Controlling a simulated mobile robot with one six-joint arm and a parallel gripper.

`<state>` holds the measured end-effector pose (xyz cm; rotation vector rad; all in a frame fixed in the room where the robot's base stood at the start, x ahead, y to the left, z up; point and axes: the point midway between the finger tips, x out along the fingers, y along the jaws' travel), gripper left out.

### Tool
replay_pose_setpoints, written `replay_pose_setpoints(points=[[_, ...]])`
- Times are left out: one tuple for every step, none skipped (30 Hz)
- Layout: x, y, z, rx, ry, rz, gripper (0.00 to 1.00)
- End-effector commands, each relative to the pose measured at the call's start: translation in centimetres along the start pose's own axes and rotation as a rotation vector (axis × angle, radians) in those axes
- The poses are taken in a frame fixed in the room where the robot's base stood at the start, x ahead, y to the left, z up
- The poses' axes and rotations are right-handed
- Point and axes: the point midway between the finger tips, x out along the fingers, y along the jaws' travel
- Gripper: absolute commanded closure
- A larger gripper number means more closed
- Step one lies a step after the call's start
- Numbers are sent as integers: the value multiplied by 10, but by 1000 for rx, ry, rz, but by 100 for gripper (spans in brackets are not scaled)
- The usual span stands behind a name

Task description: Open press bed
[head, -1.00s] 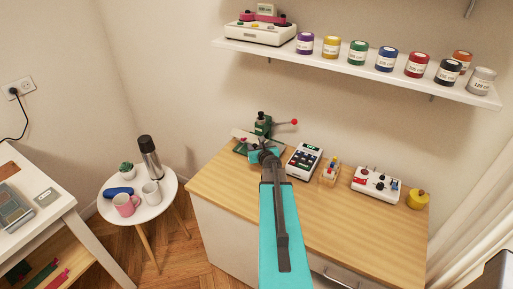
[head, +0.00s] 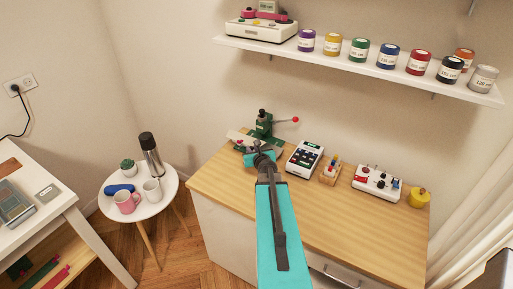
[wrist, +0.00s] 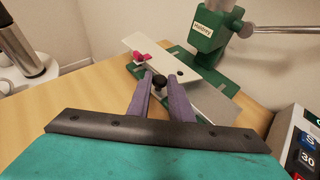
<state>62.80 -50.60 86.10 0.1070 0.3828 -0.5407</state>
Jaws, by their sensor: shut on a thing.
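The green press (head: 264,125) stands at the back left of the wooden counter, its lever ending in a red ball (head: 295,120). Its label and post (wrist: 210,30) show at the top of the wrist view. A grey plate (wrist: 215,102) lies to the right. My gripper (wrist: 159,88) is at the front of the bed, its two fingers shut on a black knob (wrist: 159,81). My gripper hides part of the bed in the head view.
A keypad device (head: 304,159), a small wooden rack (head: 330,171), a white switch box (head: 377,183) and a yellow pot (head: 418,197) stand to the right. A wall shelf (head: 350,67) with jars hangs above. A round side table (head: 110,199) stands left. The counter's front is clear.

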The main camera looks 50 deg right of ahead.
Motion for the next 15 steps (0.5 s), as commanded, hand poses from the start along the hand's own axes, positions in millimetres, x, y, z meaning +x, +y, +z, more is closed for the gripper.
replay_pose_setpoints(points=[[-5, 9, -2, -2, 2, 5, 100], [-6, 12, -2, -1, 1, 5, 100], [-7, 16, -3, -1, 1, 4, 100], [-8, 17, -3, -1, 1, 3, 100], [-9, 18, -3, 0, 1, 2, 100], [-9, 19, -3, 1, 0, 1, 100], [-9, 20, -4, 1, 0, 0, 100], [-9, 20, -4, 1, 0, -1, 100], [-9, 20, -4, 2, 0, -1, 100], [-9, 19, -4, 2, 0, -1, 100], [-9, 19, -4, 2, 0, -1, 100], [-9, 19, -3, 2, 0, -2, 100], [-9, 19, -4, 2, 0, -2, 100], [-9, 19, -4, 2, 0, -2, 100], [-9, 19, -4, 2, 0, -2, 100]])
